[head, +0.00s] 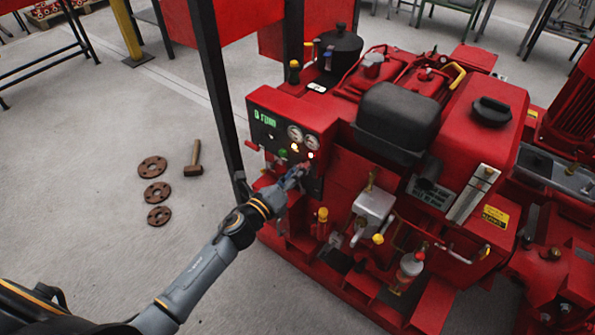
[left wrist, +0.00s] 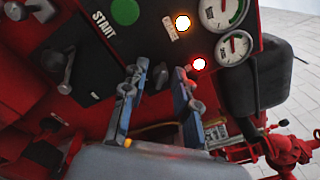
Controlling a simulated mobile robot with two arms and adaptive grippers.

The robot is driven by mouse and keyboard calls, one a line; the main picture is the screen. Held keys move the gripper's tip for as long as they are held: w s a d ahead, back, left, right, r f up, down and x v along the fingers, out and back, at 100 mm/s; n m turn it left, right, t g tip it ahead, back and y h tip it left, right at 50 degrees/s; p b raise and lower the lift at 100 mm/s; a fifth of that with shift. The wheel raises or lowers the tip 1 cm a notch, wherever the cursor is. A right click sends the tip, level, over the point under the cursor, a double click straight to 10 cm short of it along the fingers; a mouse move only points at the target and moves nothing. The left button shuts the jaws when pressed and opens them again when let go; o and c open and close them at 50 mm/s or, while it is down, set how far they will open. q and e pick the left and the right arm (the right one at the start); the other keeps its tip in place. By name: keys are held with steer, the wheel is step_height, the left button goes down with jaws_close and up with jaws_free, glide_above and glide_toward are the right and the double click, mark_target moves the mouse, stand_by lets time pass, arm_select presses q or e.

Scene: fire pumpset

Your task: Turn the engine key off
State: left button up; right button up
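The red engine's black control panel (head: 268,128) stands in the middle of the head view, with gauges and lit lamps. My left gripper (head: 298,174) reaches the panel's lower part from the left. In the left wrist view, its two fingers (left wrist: 158,95) are apart. A small dark key-like piece (left wrist: 159,77) shows between the fingertips. I cannot tell whether the fingers touch it. An orange-white lamp (left wrist: 182,22) and a red lamp (left wrist: 199,64) glow above and to the right. The key is hidden by the gripper in the head view. My right gripper is out of view.
A green button (left wrist: 125,11) sits by a START label, with a grey lever (left wrist: 67,70) at the left. Two gauges are at the right. Rusty flanges (head: 153,168) and a hammer (head: 195,158) lie on the floor. A black post (head: 213,90) stands left of the panel.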

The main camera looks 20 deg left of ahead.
arm_select(q)
jaws_close()
steer(key=shift+n, duration=0.4)
steer(key=shift+n+p, duration=1.7)
steer(key=shift+n, duration=2.5)
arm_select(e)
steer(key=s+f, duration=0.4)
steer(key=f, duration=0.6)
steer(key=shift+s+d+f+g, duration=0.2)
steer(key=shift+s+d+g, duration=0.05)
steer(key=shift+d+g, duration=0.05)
